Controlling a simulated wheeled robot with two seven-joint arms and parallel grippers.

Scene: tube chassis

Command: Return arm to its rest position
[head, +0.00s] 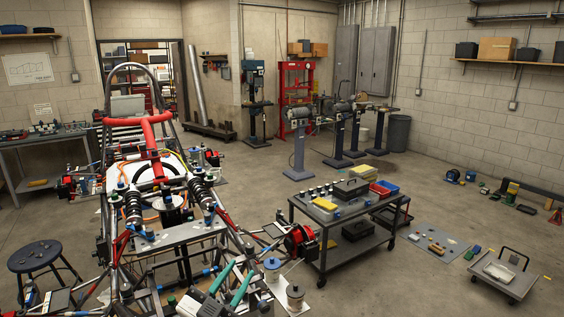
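My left gripper (242,269) is at the bottom of the head view, left of centre. Its two teal fingers stand apart and roughly parallel, pointing up and away, and I see nothing between them. It is in front of the near end of the tube chassis (148,127), which has a red cross bar and dark coil-over shocks. I cannot tell whether the gripper touches the chassis or the parts near it. My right gripper is not in view.
Metal spools (295,296) stand close to the right of the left gripper. A red hub (302,242) sticks out beyond them. A grey cart (362,246) with tools and bins stands to the right. A black stool (36,256) is at far left. Open floor lies behind the cart.

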